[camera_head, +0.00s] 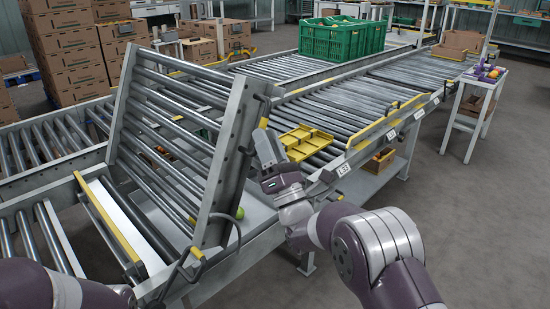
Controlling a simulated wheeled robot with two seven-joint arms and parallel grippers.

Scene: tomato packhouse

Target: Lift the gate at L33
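The gate (228,150) is a hinged section of steel rollers in a grey frame. It stands steeply tilted up out of the conveyor line, leaving a gap below. The L33 label (343,168) is on the conveyor's side rail, right of the gap. My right gripper (263,128) is beside the gate's right side rail, below its upper corner. Its fingers are seen nearly edge-on, so I cannot tell whether they grip or touch the gate. My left arm shows at the bottom left; its gripper is not clearly visible.
A yellow tray (305,140) sits on the rollers right of the gap. A green tomato (238,213) lies beneath the raised gate. A green crate (335,42) stands on the far conveyor. Cardboard boxes (75,55) are stacked at back left.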

